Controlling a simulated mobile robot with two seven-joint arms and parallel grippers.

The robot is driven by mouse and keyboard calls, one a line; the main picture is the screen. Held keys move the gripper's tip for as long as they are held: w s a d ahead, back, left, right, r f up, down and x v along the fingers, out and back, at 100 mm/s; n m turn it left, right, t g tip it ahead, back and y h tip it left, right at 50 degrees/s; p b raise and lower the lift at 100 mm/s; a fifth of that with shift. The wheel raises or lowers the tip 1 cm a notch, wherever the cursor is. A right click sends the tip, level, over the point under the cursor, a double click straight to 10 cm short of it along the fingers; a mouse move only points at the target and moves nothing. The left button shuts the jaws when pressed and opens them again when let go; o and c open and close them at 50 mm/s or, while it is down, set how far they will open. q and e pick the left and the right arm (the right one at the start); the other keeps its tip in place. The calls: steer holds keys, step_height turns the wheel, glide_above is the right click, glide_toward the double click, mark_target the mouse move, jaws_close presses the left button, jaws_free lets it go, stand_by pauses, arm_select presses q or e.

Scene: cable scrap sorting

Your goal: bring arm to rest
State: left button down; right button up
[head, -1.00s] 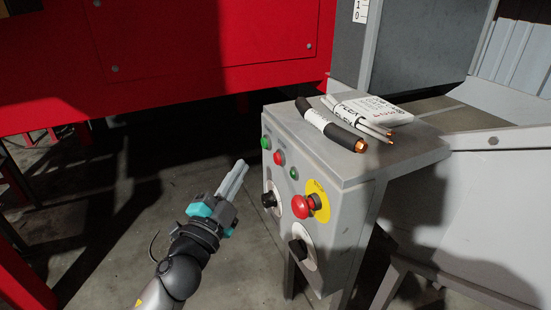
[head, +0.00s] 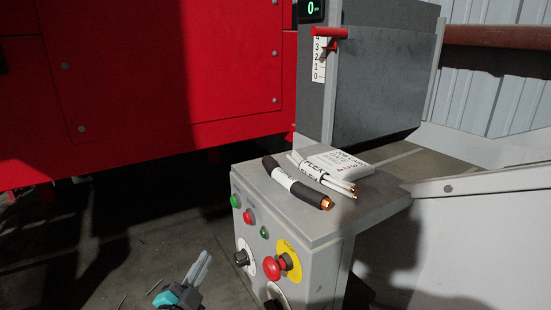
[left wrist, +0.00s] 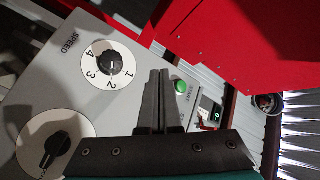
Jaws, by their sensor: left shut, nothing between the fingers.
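My left gripper (head: 201,269) is low in the head view, to the left of the grey control box (head: 330,232). Its fingers are together with nothing between them, pointing up and slightly right. In the left wrist view the shut fingers (left wrist: 160,88) show in front of the box's panel, near the green button (left wrist: 181,87) and the speed dial (left wrist: 109,64). I cannot tell the exact gap to the panel, but the fingers look apart from it in the head view. My right gripper is not in view.
On the box top lie a black cable piece (head: 298,184), a bundle of white cables (head: 322,174) and a white printed card (head: 340,164). The box front carries a red emergency button (head: 272,267). A red machine (head: 170,75) stands behind. Floor left of the box is open.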

arm_select(q)
steer(key=s+a+f+n+g+y+p, duration=0.15)
steer(key=s+f+n+g, duration=0.35)
steer(key=f, duration=0.7)
steer(key=s+a+f+g+y+p, duration=0.1)
steer(key=s+a+f+g+p, duration=0.2)
steer(key=s+f, duration=0.65)
steer(key=s+f+n+g+p, duration=0.1)
steer(key=s+f+g, duration=0.1)
steer(key=s+f, duration=0.3)
steer(key=s+a+f+n+g+p, duration=0.1)
steer(key=s+f, duration=0.4)
steer(key=s, duration=0.7)
steer(key=s+f+n+g+p, duration=0.2)
steer(key=s+f+g, duration=0.2)
steer(key=s, duration=0.4)
steer(key=shift+s+a+f+g+y+p, duration=0.15)
steer(key=shift+f+g+y+p, duration=0.25)
steer(key=shift+f, duration=0.45)
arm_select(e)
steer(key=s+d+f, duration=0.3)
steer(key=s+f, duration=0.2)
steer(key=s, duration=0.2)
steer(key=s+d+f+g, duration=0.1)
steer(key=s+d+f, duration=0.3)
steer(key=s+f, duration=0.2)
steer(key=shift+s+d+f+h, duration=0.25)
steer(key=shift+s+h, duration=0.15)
